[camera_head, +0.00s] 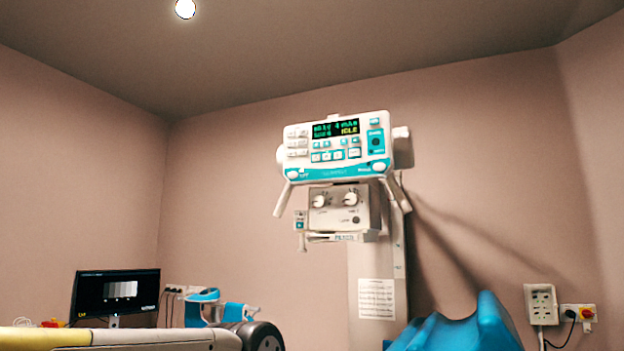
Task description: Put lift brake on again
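A white and teal control head (336,145) of an x-ray unit hangs on a pale column (377,265) at the back wall. Its display (335,128) shows green figures and the yellow word IDLE. A round white button (292,174) sits at the panel's lower left, and another round button (379,166) at its lower right. The small labels beside them are too blurred to read surely, so I cannot tell which control is the lift brake or its state. An arm link of mine crosses the bottom left. Neither gripper shows.
Below the head is a box with two knobs (340,206). Handles slope down on both sides. A monitor (116,296) stands at the left. A blue curved object (460,328) rises at the bottom right.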

